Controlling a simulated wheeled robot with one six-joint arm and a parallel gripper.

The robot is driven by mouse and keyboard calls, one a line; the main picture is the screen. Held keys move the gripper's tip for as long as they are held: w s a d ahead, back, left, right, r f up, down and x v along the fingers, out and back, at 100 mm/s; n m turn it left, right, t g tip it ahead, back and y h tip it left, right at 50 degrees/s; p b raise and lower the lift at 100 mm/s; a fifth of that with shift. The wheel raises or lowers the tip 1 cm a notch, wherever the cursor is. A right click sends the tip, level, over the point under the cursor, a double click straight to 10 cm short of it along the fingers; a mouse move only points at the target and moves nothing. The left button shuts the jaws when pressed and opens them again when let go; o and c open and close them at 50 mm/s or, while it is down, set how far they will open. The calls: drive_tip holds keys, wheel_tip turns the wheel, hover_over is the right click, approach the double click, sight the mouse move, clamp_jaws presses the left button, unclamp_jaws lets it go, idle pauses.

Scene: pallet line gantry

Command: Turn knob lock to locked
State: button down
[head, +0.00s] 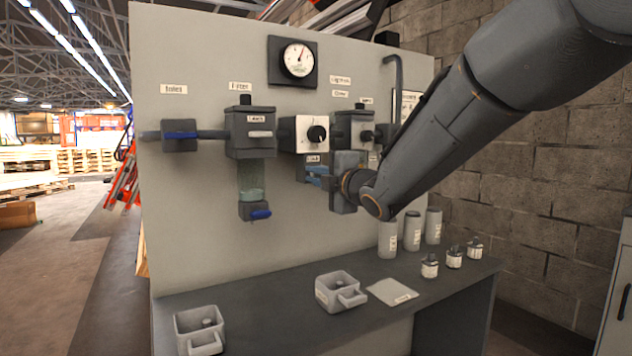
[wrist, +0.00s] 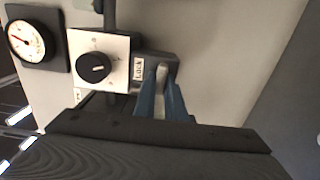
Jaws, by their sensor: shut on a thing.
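The knob lock is a grey block (wrist: 152,62) with a "Lock" label, just beside the white plate with the round black knob (wrist: 95,67) in the wrist view. A pale handle (wrist: 161,76) projects from this block. My gripper (wrist: 160,90) has its blue fingers on both sides of that handle and is shut on it. In the head view my gripper (head: 318,174) reaches the lock below the white knob plate (head: 299,128). My wrist hides part of the lock there, and its set position is hard to read.
A filter unit (head: 249,130) with a clear bowl hangs left of the lock, and a pressure gauge (head: 298,60) sits above. Below, the grey bench (head: 258,310) holds two grey trays, several small bottles and canisters. The panel beneath the lock is bare.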

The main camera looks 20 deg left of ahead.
idle(0.4)
drive_tip(key=c, duration=1.8)
unclamp_jaws()
drive_tip(key=v, duration=0.8)
drive_tip(key=shift+b, duration=0.3)
